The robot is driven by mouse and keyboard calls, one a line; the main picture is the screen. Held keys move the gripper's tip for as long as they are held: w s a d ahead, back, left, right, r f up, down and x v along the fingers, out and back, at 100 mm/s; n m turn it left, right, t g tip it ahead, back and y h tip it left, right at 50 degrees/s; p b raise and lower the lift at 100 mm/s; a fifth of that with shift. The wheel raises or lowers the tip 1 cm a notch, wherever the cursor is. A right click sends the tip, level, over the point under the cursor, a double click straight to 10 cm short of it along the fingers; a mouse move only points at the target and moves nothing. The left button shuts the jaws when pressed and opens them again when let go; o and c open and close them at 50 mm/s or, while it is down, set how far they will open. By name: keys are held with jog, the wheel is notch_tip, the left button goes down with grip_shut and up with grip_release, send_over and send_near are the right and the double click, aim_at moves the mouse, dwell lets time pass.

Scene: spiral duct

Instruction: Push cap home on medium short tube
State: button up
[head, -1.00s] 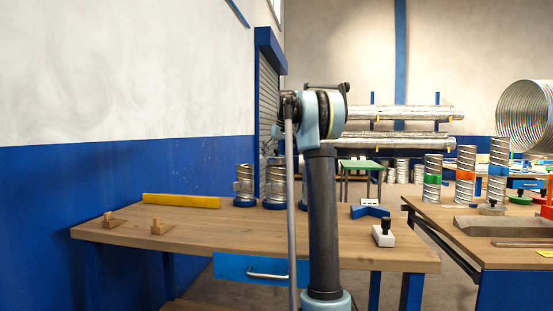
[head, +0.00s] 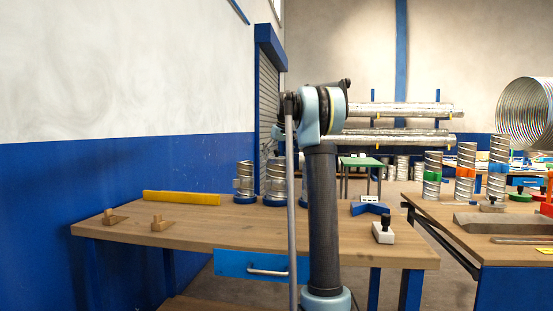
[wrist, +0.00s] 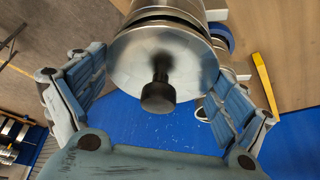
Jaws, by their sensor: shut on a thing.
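The cap (wrist: 165,62) is a shiny metal disc with a black knob (wrist: 158,92) at its middle, in the wrist view. My gripper (wrist: 158,60) has one blue-grey finger on each side of the cap and is shut on it. The cap is in line with the metal tube (wrist: 172,6) beyond, with a dark ring between them; I cannot tell how far it is seated. In the head view my arm hides the gripper and partly covers the short tubes; the left tube (head: 245,176) and middle tube (head: 275,180) stand on blue bases.
On the wooden bench (head: 200,235) are a yellow bar (head: 182,198), two wooden blocks, a blue angled piece (head: 369,208) and a white block with a black knob (head: 383,232). Another bench with taller tubes stands at right. A blue wall borders the left.

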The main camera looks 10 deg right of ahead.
jog(key=shift+f, duration=0.95)
jog(key=o, duration=0.9)
jog(key=shift+c, duration=0.2)
jog(key=shift+r, duration=0.1)
jog(key=v, duration=1.1)
jog(key=shift+s+r, duration=0.15)
jog(key=shift+r, duration=0.15)
